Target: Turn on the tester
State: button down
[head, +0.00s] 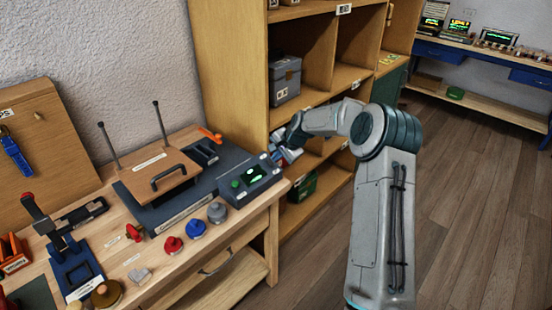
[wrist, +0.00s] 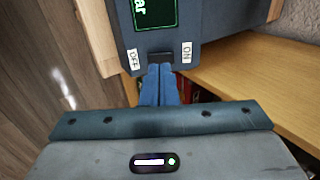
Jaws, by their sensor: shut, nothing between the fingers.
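The tester (head: 262,190) is a dark blue-grey box with a screen showing green marks, at the right end of the workbench. In the wrist view the tester (wrist: 210,30) fills the top, with part of its screen (wrist: 155,12) lit with green text. A dark switch (wrist: 161,57) sits on its side between an OFF label on the left and an ON label on the right. My gripper (wrist: 160,70) is shut and empty, its blue fingertips right at the switch. I cannot tell whether they touch it. In the head view my gripper (head: 283,152) is beside the tester's right side.
A wooden shelf unit (head: 230,60) stands close behind my gripper, holding a grey case (head: 285,80). The bench left of the tester carries a hinged wooden fixture (head: 158,175) and several coloured knobs. The floor (head: 470,190) to the right is clear.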

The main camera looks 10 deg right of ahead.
jog(key=b+v, duration=0.2)
jog(key=v, duration=0.9)
jog(key=shift+s, duration=0.3)
jog(key=shift+f, duration=0.1)
